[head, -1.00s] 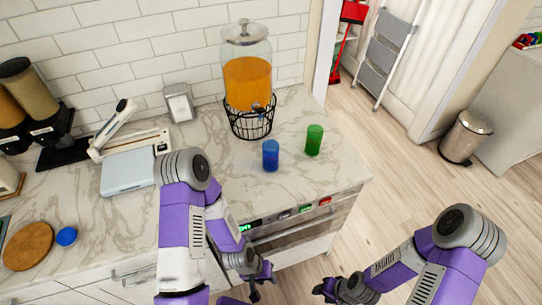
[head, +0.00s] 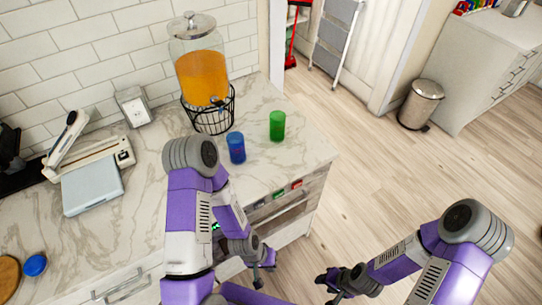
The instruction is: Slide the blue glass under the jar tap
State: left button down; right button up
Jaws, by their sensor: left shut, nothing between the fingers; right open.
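The blue glass (head: 236,148) stands upright on the marble counter, just in front and to the right of the wire stand (head: 212,117). The glass jar (head: 201,72) with orange drink sits on that stand. Its small tap (head: 215,101) is low on the front, above and left of the blue glass. My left gripper (head: 264,273) is below the counter edge in the picture, empty and apart from the glass. My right gripper (head: 330,287) is open and empty over the floor area, to the right of the counter.
A green glass (head: 277,126) stands to the right of the blue glass. A grey-blue kitchen scale-like device (head: 92,186) and a napkin holder (head: 133,106) are further left. The counter (head: 292,158) right of the glasses is clear up to its edge. A bin (head: 420,104) stands on the floor.

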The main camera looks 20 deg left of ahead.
aim_at(235, 141)
jog(key=z, duration=1.8)
jog(key=i, duration=1.3)
jog(key=u, duration=3.5)
